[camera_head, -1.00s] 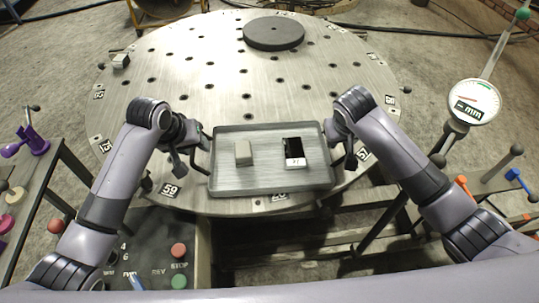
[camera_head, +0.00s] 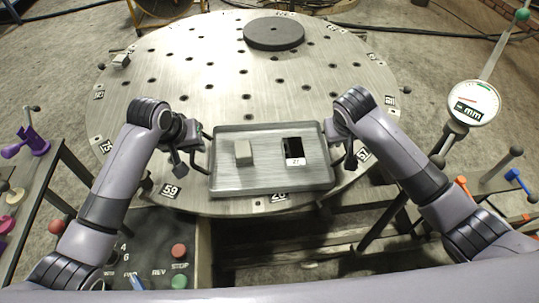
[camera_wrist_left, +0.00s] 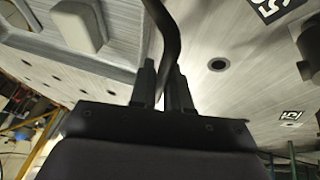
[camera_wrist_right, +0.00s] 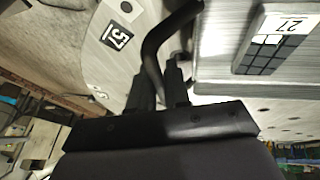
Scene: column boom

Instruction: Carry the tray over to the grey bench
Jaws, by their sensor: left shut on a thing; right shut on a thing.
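The grey metal tray (camera_head: 270,180) is over the near edge of the round metal table (camera_head: 200,80); whether it rests there or hangs above is hard to tell. A pale block (camera_head: 244,150) stands left on it, a black block with a white label (camera_head: 293,148) right. My left gripper (camera_head: 197,148) is shut on the tray's left handle (camera_wrist_left: 165,35). My right gripper (camera_head: 347,150) is shut on the tray's right handle (camera_wrist_right: 160,40). No thing in view is clearly the grey bench.
A dark round disc (camera_head: 273,33) lies at the table's far side. A small grey block (camera_head: 121,60) is at its left edge. A dial gauge (camera_head: 473,102) stands at right. A control box with buttons (camera_head: 179,251) is at near left. Side stands hold coloured levers.

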